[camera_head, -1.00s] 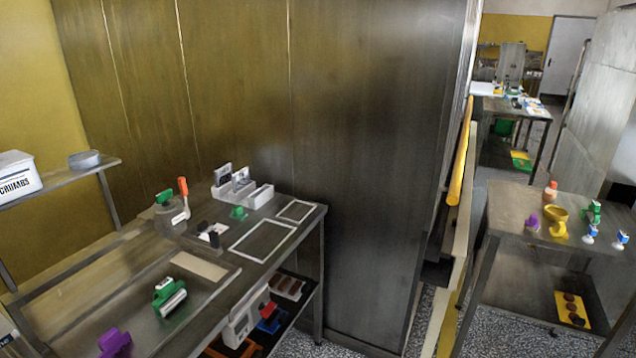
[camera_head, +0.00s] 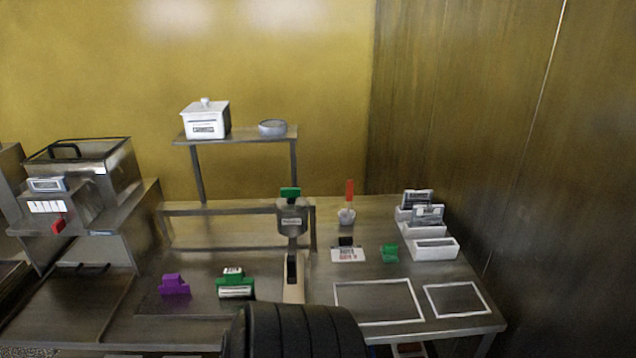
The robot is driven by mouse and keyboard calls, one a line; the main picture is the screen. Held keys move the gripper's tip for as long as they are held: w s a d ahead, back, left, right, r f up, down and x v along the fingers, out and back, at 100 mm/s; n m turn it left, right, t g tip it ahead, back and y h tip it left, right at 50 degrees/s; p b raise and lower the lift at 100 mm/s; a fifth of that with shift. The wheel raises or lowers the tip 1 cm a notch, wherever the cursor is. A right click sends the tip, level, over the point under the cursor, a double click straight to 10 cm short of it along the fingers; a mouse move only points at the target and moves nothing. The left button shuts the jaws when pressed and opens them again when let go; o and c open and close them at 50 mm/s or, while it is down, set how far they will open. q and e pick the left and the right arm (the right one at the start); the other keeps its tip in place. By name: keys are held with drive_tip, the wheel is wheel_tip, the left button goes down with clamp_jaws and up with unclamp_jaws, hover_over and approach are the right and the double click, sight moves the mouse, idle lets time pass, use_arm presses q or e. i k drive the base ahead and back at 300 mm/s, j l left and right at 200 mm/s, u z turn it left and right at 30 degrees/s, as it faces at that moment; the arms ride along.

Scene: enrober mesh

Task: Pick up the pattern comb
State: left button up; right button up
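No piece on the table is clearly recognisable as the pattern comb. A purple handled piece (camera_head: 174,285) and a green handled piece (camera_head: 235,284) with a white lower part stand on the left metal surface. A small green piece (camera_head: 390,253) stands farther right, near a black-topped piece with a white label (camera_head: 347,251). These are too small to tell which, if any, is the comb. Neither gripper is recognisable in the head view. A black ribbed part, likely mine, covers the table's front edge at bottom centre.
White holders (camera_head: 434,248) stand at right, behind two white-outlined areas (camera_head: 380,301). A raised shelf (camera_head: 240,136) holds a white box. A machine (camera_head: 88,185) is at left.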

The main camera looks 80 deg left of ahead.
sight(172, 282)
drive_tip(key=i+u, duration=0.1)
drive_tip(key=u, duration=2.45)
